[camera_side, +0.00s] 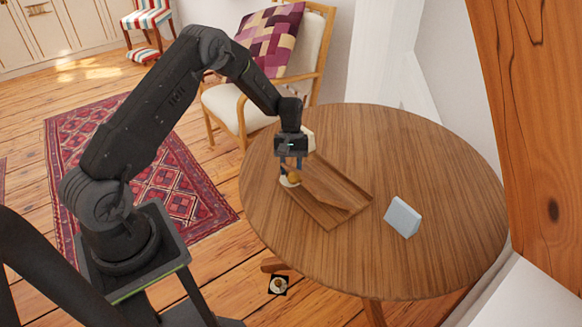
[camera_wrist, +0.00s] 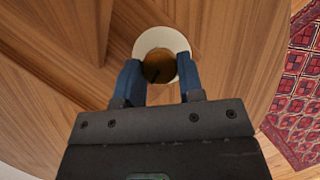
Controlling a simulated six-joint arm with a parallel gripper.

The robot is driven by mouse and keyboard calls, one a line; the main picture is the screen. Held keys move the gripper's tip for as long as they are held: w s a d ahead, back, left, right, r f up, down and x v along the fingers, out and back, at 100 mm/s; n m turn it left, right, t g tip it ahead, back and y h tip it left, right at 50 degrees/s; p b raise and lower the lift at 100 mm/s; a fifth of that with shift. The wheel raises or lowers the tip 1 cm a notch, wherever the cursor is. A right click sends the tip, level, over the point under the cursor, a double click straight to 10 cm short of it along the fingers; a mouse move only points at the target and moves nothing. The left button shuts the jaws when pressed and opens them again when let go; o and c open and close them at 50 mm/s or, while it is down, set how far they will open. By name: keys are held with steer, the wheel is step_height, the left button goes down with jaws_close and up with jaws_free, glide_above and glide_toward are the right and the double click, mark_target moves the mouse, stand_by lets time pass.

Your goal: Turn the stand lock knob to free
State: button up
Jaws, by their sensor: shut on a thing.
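The wooden stand (camera_side: 333,204) lies on the round table, with a flat base and a slanted panel. Its lock knob (camera_side: 294,177) is a small brass-coloured piece on a pale round plate (camera_side: 285,183) at the stand's left end. My gripper (camera_side: 290,168) points down over the knob, its two blue fingers on either side of it. In the wrist view my gripper (camera_wrist: 158,72) is shut on the dark golden knob (camera_wrist: 158,68), with the pale plate (camera_wrist: 158,34) around it. Any mark on the plate is too small to read.
The round wooden table (camera_side: 430,150) has free room behind and to the right of the stand. A light grey wedge-shaped block (camera_side: 402,217) stands right of the stand. A cushioned chair (camera_side: 235,110) is behind the table, and a timber post (camera_side: 535,110) is at right.

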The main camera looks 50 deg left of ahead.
steer(key=shift+c, duration=1.3)
steer(key=m, duration=0.3)
steer(key=shift+w+g+y, duration=0.1)
steer(key=shift+g+y, duration=0.3)
steer(key=o, duration=0.9)
steer(key=shift+d, duration=0.1)
steer(key=shift+o, duration=0.2)
steer(key=v, duration=1.4)
steer(key=shift+f, duration=0.1)
